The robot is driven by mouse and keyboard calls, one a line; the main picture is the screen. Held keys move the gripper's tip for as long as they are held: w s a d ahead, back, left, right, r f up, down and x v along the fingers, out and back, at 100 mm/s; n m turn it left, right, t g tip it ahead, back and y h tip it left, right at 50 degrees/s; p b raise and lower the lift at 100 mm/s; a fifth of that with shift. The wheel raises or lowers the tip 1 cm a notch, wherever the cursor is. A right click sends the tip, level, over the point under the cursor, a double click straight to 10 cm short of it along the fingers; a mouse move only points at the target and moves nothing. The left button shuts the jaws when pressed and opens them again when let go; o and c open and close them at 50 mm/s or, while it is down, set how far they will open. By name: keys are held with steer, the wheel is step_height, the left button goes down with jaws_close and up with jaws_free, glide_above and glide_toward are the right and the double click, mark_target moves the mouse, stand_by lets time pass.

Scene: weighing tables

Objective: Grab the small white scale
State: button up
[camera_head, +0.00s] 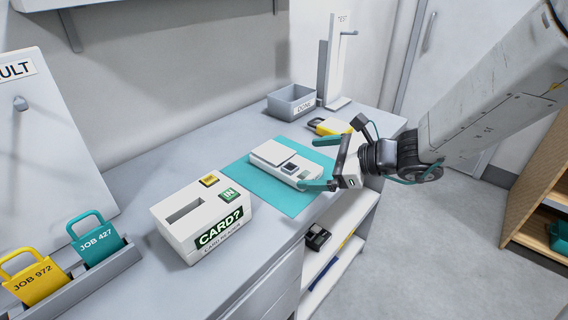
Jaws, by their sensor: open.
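The small white scale (268,152) lies flat on a teal mat (285,199) on the grey table. It has a dark square and small display area on its top. My gripper (317,163) is open, with its teal fingers pointing left. One finger is near the far right of the scale and the other near its front right end. The fingers appear to be on either side of the scale's right end. I cannot tell whether they touch it.
A white box marked "CARD?" (178,232) stands at the front left of the mat. A grey bin (283,108) and an upright "TEST" stand (333,65) are behind. A yellow item (333,127) lies beyond my gripper. Yellow (32,283) and teal (97,242) job tags stand at left.

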mark_target(296, 162)
steer(key=w+f+m+t, duration=0.1)
steer(key=w+f+m, duration=0.1)
steer(key=w+f+m+h, duration=0.1)
steer(key=w+f+m, duration=0.1)
steer(key=w+d+f+m+t, duration=0.1)
steer(key=w+f+m, duration=0.1)
steer(key=shift+f+t+h, duration=0.3)
steer(key=shift+h, duration=0.1)
steer(key=x, duration=0.5)
steer(key=r+x, duration=0.1)
steer(key=x, duration=0.1)
steer(key=shift+w+a+f, duration=0.1)
steer(key=shift+w+a, duration=0.15)
steer(key=shift+w, duration=0.1)
steer(key=c, duration=0.9)
steer(key=shift+c, duration=0.8)
